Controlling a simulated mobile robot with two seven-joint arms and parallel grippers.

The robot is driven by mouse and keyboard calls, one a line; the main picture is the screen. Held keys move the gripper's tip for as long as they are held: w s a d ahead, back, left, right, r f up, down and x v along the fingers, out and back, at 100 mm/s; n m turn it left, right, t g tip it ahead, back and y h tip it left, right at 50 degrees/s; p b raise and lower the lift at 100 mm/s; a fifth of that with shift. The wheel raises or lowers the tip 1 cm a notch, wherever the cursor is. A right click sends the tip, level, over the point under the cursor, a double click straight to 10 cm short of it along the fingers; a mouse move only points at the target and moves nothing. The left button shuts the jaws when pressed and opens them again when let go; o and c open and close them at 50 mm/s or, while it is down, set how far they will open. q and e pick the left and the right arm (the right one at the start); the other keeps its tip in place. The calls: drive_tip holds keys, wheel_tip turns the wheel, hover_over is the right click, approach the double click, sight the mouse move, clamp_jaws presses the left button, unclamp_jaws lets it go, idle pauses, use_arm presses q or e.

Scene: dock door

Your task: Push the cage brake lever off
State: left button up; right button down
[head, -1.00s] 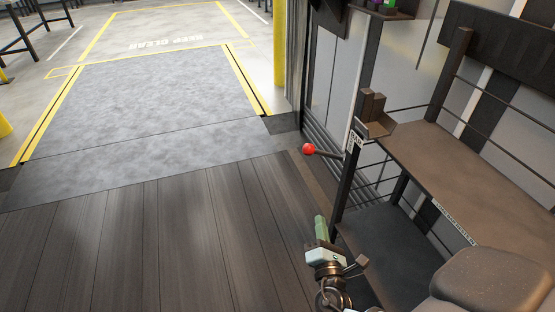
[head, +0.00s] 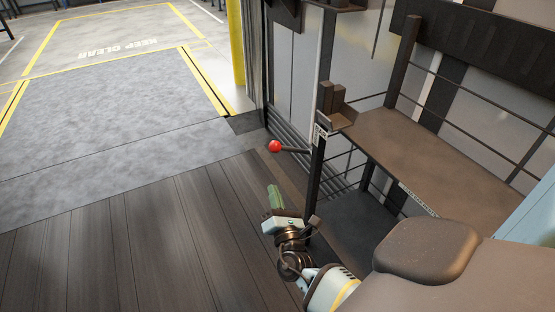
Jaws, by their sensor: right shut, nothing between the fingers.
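The brake lever (head: 294,150) is a dark rod with a red ball knob (head: 275,146) at its left end. It sticks out to the left from the corner post of the dark cage (head: 317,170). My right gripper (head: 275,197) has green fingers and is shut and empty. It is below the knob in the picture and apart from it, left of the cage post. My left gripper is not in view.
The cage has a brown shelf (head: 410,150) and a dark lower deck (head: 358,222). A yellow post (head: 236,45) stands at the door edge. The wooden floor (head: 150,230) and the grey plate (head: 95,110) on the left are clear.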

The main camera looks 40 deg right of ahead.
sight(273, 151)
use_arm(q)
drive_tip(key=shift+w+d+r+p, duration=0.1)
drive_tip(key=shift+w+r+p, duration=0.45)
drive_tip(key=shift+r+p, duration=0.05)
use_arm(e)
drive_tip(key=w+d+r, duration=0.4)
drive_tip(key=w+d, duration=0.1)
drive_tip(key=w, duration=0.1)
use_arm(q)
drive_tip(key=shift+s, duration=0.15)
use_arm(e)
drive_tip(key=shift+w+r, duration=0.1)
drive_tip(key=shift+r, duration=0.1)
